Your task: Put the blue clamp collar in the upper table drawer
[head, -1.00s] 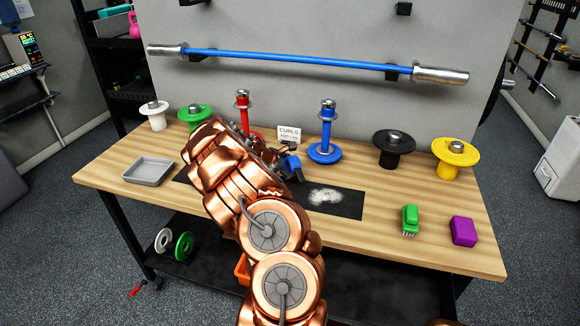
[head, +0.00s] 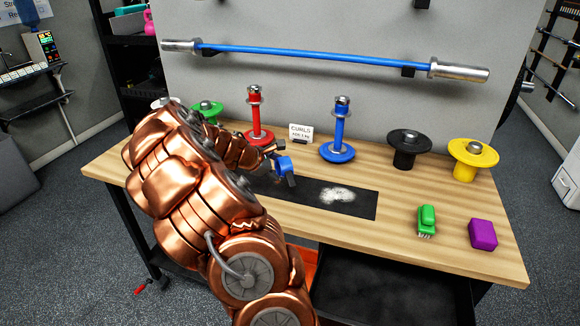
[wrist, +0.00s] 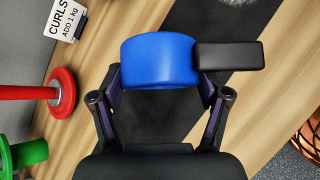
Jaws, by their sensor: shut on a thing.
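The blue clamp collar (head: 285,164) is in my gripper (head: 283,168), held above the table near the dark mat. In the wrist view the collar (wrist: 158,60) sits between the two fingers of my gripper (wrist: 162,82), with its black block sticking out to the right. The gripper is shut on it. Below the table's front edge, a black surface with raised sides (head: 390,290) shows; I cannot tell whether it is the upper drawer standing open or a shelf. My arm hides the left part of the table front.
The wooden table (head: 440,255) holds a red post (head: 255,115), a blue post (head: 340,125), black (head: 407,140) and yellow (head: 473,155) plate stands, a green brush (head: 427,220) and a purple block (head: 483,233). White powder lies on the mat (head: 362,208). An orange part (head: 309,266) shows under the table.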

